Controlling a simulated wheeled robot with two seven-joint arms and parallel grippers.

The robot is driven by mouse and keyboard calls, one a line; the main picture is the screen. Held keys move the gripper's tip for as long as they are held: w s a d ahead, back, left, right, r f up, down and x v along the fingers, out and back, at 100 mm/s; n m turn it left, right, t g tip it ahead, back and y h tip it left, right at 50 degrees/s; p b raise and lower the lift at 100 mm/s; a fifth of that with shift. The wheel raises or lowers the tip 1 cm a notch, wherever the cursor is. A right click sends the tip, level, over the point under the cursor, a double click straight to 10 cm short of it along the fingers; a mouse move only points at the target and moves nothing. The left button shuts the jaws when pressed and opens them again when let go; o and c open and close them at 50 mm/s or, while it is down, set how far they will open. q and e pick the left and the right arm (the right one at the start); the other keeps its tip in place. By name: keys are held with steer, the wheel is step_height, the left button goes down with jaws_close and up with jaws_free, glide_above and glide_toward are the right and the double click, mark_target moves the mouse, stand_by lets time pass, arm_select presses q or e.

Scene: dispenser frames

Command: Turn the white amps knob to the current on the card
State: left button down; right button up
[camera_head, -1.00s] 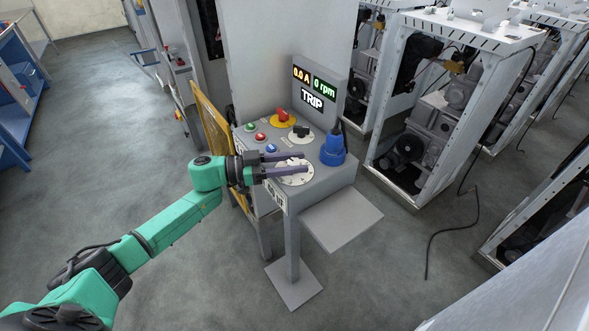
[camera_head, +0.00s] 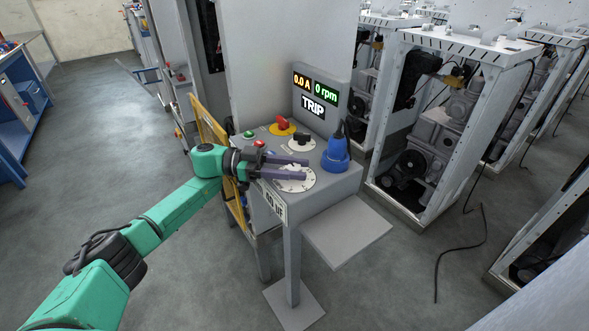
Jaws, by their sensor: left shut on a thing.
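The control panel (camera_head: 338,188) stands in the middle of the view. A white round dial plate (camera_head: 297,184) with dark marks lies on its sloped top near the front. My left gripper (camera_head: 306,168) reaches in from the left, its two purple-grey fingers over this plate. It is shut on the white amps knob, which the fingers mostly hide. The display (camera_head: 315,92) reads 0.0 A, 0 rpm and TRIP. A small white label (camera_head: 275,205) with dark characters sits on the panel's front edge; I cannot read it surely. My right gripper is out of view.
A black knob (camera_head: 301,137) on a second white dial, a red switch (camera_head: 282,122) on yellow, and a blue plug (camera_head: 336,152) stand close to my fingers. A grey shelf (camera_head: 347,231) juts out below. Machine frames (camera_head: 440,130) stand to the right.

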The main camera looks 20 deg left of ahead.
arm_select(q)
steer(key=shift+c, duration=2.1)
jaws_free()
steer(key=shift+a, duration=0.1)
steer(key=s+a+b, duration=0.1)
steer(key=a+b, duration=0.4)
steer(key=a, duration=0.9)
steer(key=shift+s, duration=0.35)
steer(key=shift+a, duration=0.1)
